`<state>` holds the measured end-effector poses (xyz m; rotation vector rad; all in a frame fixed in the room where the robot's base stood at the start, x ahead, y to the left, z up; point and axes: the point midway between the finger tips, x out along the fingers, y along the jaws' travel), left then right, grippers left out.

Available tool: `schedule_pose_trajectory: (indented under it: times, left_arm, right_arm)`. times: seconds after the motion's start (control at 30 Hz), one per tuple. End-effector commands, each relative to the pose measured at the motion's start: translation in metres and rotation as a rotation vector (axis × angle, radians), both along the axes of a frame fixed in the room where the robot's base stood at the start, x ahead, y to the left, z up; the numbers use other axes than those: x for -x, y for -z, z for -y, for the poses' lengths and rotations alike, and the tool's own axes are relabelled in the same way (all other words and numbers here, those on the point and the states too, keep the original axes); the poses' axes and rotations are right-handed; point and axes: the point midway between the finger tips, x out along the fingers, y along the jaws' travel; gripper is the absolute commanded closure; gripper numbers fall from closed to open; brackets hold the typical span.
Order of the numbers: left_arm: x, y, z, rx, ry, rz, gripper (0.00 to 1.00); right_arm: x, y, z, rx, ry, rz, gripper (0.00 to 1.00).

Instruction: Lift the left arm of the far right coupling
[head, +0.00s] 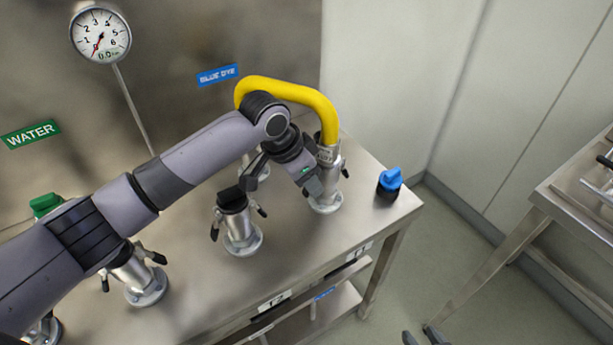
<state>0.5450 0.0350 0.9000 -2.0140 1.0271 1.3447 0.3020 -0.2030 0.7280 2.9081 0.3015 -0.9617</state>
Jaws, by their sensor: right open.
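The far right coupling (327,197) is a silver upright fitting on the steel bench, with a yellow hose (303,93) entering its top. Its dark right arm shows at its right side. Its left arm is hidden behind my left gripper (311,184), which is at the coupling's left side. I cannot tell whether its fingers are open, or whether they touch the arm. My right gripper (421,338) only just shows at the bottom edge, fingertips apart and empty, away from the coupling.
A black-capped coupling (240,232) stands left of the far right one, and another (143,280) stands further left. A blue-topped cap (389,184) sits near the right end of the bench (300,240). A second steel table (570,195) stands at right, with open floor between.

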Motion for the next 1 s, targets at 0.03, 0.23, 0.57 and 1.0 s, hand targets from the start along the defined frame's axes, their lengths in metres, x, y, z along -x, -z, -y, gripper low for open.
schedule_pose_trajectory:
  times: [0.03, 0.23, 0.57, 1.0]
  left_arm:
    - [0.0, 0.0, 0.0, 0.0, 0.0, 0.0, 0.76]
    - [0.0, 0.0, 0.0, 0.0, -0.001, -0.002, 1.0]
    - [0.0, -0.006, 0.0, -0.08, -0.001, -0.061, 1.0]
    - [0.001, -0.003, -0.001, -0.101, -0.001, -0.074, 0.69]
  right_arm:
    - [0.0, 0.0, 0.0, 0.0, 0.0, 0.001, 0.57]
    - [0.0, 0.0, 0.0, 0.0, 0.0, 0.001, 0.57]
    - [0.0, -0.027, 0.0, 0.0, 0.0, 0.001, 0.57]
    - [-0.001, -0.028, 0.0, 0.0, 0.0, 0.002, 0.57]
